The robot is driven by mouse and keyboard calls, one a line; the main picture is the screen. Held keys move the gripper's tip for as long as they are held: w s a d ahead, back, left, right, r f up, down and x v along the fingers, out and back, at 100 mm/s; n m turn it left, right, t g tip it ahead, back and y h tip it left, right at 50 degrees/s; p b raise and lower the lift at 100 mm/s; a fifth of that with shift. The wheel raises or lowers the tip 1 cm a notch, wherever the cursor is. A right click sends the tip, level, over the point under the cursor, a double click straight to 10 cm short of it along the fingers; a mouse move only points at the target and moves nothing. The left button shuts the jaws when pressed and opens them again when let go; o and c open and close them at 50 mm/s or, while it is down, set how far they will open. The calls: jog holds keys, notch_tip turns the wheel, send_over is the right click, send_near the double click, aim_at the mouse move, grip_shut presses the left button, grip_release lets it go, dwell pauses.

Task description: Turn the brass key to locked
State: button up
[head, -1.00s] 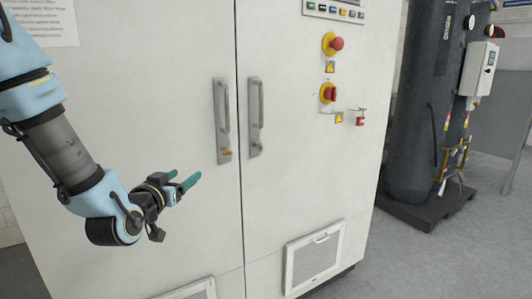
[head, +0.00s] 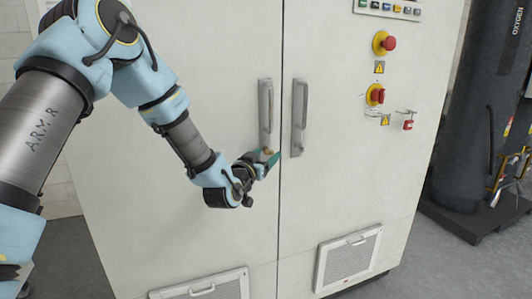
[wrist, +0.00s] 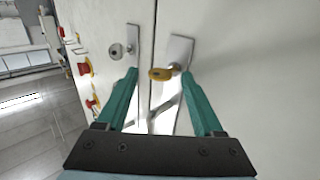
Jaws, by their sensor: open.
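The brass key (wrist: 160,74) sits in the lock at the lower end of the left door's handle plate (wrist: 181,50). In the head view the key (head: 267,151) is small, just by my gripper (head: 267,161). My gripper (wrist: 163,82) has teal fingers and is open in the wrist view. The key lies between the fingertips, nearer the right one, with a gap on both sides. I cannot tell how far ahead of the tips it is. The key's bow looks flat and sideways in the wrist view.
The right door's handle (head: 299,118) with its own keyless lock (wrist: 116,51) stands close beside. Red emergency knobs (head: 388,43) and a red switch (head: 375,94) are on the right door. A red padlock (head: 408,125) hangs there. Vent grilles (head: 348,258) are low on the doors.

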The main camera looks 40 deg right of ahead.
grip_shut()
dwell(0.7)
